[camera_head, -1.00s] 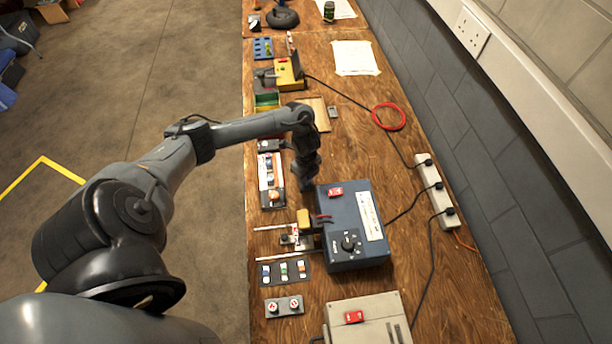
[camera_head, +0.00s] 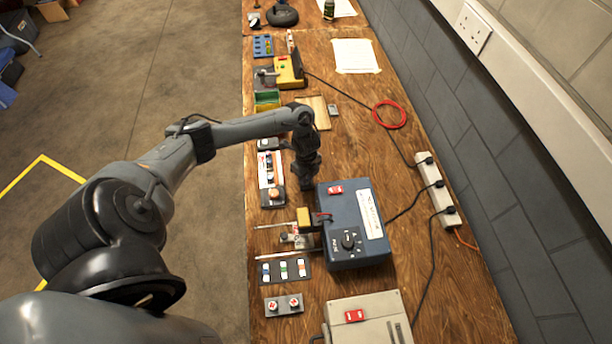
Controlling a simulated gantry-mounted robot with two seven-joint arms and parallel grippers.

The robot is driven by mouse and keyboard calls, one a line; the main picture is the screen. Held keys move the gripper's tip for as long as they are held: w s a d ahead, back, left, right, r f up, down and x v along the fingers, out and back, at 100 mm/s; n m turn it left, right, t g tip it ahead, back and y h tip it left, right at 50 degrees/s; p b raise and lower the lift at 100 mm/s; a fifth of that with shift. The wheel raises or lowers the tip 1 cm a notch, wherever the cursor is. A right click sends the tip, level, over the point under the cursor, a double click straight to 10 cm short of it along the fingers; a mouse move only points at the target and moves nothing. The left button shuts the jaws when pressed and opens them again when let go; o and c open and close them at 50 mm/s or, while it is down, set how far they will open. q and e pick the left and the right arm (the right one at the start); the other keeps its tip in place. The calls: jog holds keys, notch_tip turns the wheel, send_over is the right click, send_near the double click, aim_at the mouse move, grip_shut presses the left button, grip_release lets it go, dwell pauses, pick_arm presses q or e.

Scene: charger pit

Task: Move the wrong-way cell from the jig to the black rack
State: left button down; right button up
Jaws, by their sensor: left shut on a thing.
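My left gripper (camera_head: 306,183) points down just behind the back left corner of the blue charger box (camera_head: 345,250). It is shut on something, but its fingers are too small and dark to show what. A jig-like holder with two metal rails (camera_head: 275,226) and a yellow block (camera_head: 304,216) stands at the box's left side. A small pale piece sits between the rails; its direction cannot be told. A black rack (camera_head: 304,277) in front of the rails holds blue, green and orange-marked cells. My right gripper is out of view.
A dark panel with a white strip and an orange button (camera_head: 274,194) lies left of the gripper. A two-button box (camera_head: 284,305) and a grey case (camera_head: 375,322) are in front. A power strip (camera_head: 436,190) lies along the wall.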

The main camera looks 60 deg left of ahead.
pick_arm(q)
jog(key=shift+f, duration=0.3)
dwell(0.4)
jog(key=c, duration=1)
grip_release()
jog(key=shift+o, duration=0.6)
jog(key=shift+r+p, duration=1.8)
jog(key=shift+p, duration=0.05)
jog(key=shift+r+p, duration=1.75)
jog(key=shift+p, duration=0.1)
